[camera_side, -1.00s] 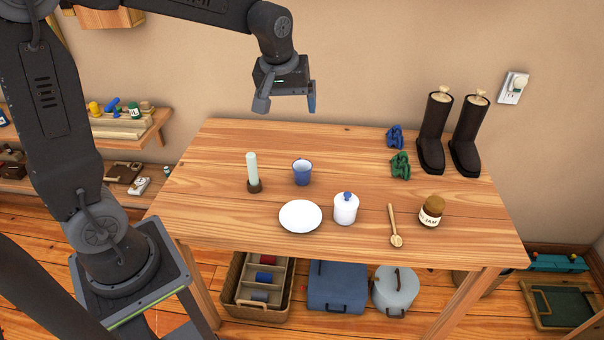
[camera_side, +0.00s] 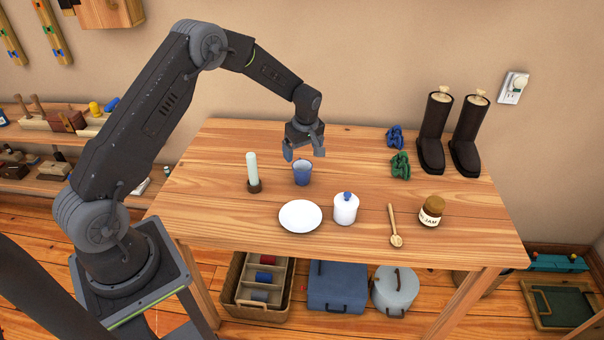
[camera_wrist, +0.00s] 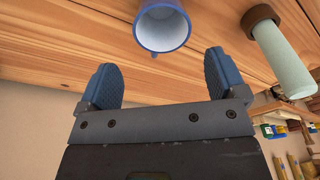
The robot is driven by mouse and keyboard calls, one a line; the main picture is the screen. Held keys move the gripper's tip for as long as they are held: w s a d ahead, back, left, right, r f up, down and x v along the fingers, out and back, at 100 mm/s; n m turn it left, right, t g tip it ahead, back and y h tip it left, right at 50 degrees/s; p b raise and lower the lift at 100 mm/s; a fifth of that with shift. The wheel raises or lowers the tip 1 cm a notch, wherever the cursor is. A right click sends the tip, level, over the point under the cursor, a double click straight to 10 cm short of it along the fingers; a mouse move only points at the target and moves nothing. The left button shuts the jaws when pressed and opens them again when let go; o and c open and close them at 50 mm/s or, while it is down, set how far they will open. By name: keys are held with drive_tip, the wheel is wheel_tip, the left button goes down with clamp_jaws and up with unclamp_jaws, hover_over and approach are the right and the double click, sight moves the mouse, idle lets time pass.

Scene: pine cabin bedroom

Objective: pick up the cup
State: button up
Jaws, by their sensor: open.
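The blue cup (camera_side: 302,176) stands upright on the wooden table, between a pale green candle and a white lidded jar. My gripper (camera_side: 304,154) is open and empty, above and just behind the cup in the side view. In the wrist view the cup (camera_wrist: 162,30) shows its pale inside and blue rim at the top, beyond the gap between my two blue-padded fingers (camera_wrist: 160,78). The fingers are apart from the cup, and its upper part is cut off by the picture edge there.
The candle (camera_side: 252,172) in its dark holder stands close left of the cup. A white plate (camera_side: 300,216) and the lidded jar (camera_side: 345,208) are in front. A wooden spoon (camera_side: 394,226), jam jar (camera_side: 431,210), green cloth-like item (camera_side: 400,165) and dark boots (camera_side: 434,134) are to the right.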

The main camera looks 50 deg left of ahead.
sight(300, 169)
drive_tip(key=f, duration=0.2)
drive_tip(key=shift+a+f, duration=0.25)
drive_tip(key=shift+f, duration=0.15)
drive_tip(key=shift+s+a+f, duration=0.1)
drive_tip(key=shift+f, duration=1.2)
drive_tip(key=shift+s+a+f, duration=0.1)
drive_tip(key=shift+f, duration=1.2)
drive_tip(key=shift+c, duration=0.3)
drive_tip(key=c, duration=1)
